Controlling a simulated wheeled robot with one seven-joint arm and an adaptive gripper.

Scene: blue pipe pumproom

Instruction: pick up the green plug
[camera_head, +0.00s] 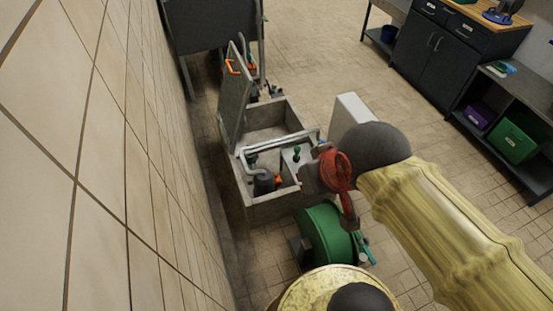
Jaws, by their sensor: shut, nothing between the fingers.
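A small green plug-like piece (296,154) stands on a pale grey block inside the open concrete pit, just left of my wrist in the head view. It is small, and its details are hard to make out. My gripper (312,179) is at the end of my arm, over the right side of the pit. It appears close to the green piece in the picture, but the depth between them cannot be told. It is shut and empty. My wrist partly hides the fingers and the pit's right edge.
The pit (262,208) has a raised lid (236,92) with an orange handle, and a grey pipe (278,141) across it. A green drum (327,236) stands in front. A white panel (350,115) stands behind my wrist. A tiled wall is at left; open floor lies right.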

